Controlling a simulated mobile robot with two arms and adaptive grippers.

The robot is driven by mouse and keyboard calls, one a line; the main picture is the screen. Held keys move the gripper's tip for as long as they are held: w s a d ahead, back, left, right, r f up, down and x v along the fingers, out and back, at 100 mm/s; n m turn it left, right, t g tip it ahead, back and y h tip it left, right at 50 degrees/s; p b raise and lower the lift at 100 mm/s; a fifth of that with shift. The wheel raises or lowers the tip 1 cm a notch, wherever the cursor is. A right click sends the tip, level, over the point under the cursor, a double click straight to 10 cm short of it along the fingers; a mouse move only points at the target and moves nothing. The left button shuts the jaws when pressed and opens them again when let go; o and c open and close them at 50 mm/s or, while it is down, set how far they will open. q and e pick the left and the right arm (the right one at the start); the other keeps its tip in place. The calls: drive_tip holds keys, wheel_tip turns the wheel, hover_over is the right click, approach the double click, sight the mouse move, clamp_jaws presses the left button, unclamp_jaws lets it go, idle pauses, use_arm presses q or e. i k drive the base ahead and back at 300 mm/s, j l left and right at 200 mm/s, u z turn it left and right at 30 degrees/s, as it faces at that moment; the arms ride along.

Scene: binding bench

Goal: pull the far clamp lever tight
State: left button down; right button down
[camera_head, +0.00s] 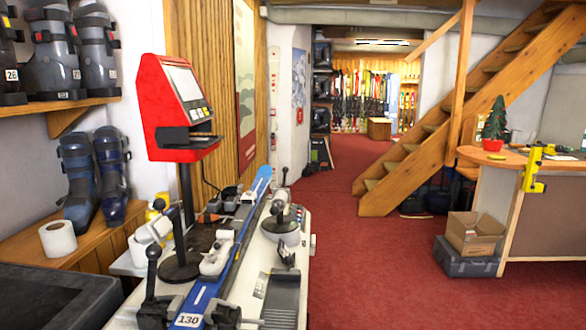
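A blue ski (226,260) lies lengthwise on the white binding bench (305,228), its near end marked 130. A black near clamp (152,312) stands at the near end of the ski, with an upright lever topped by a round knob (153,252). Toward the far end, a black lever-like part with a knob (284,172) stands at the right of the ski; it appears to be the far clamp lever. It looks roughly upright, but how tight it is cannot be told. Neither gripper can be made out.
A red terminal (176,108) on a black post rises left of the ski. Ski boots (78,180) stand on the left. Red carpet (365,270) is clear at the right.

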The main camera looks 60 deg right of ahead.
sight(284, 170)
drive_tip(key=k+l, duration=0.15)
drive_tip(key=l, duration=0.25)
drive_tip(key=k+l+z, duration=0.1)
drive_tip(key=l, duration=0.35)
drive_tip(key=k+l, duration=0.1)
drive_tip(key=l, duration=0.3)
drive_tip(key=k+l+z, duration=0.1)
drive_tip(key=l, duration=0.35)
drive_tip(key=k+l, duration=0.15)
drive_tip(key=l, duration=0.3)
drive_tip(key=i+l, duration=0.1)
drive_tip(key=l, duration=0.3)
drive_tip(key=i+l+z, duration=0.15)
drive_tip(key=l, duration=0.65)
drive_tip(key=i+l+z, duration=0.1)
drive_tip(key=l, duration=0.25)
drive_tip(key=i+l+z, duration=0.1)
drive_tip(key=l, duration=0.3)
drive_tip(key=i+l, duration=0.25)
drive_tip(key=i+l+z, duration=0.1)
drive_tip(key=l, duration=0.35)
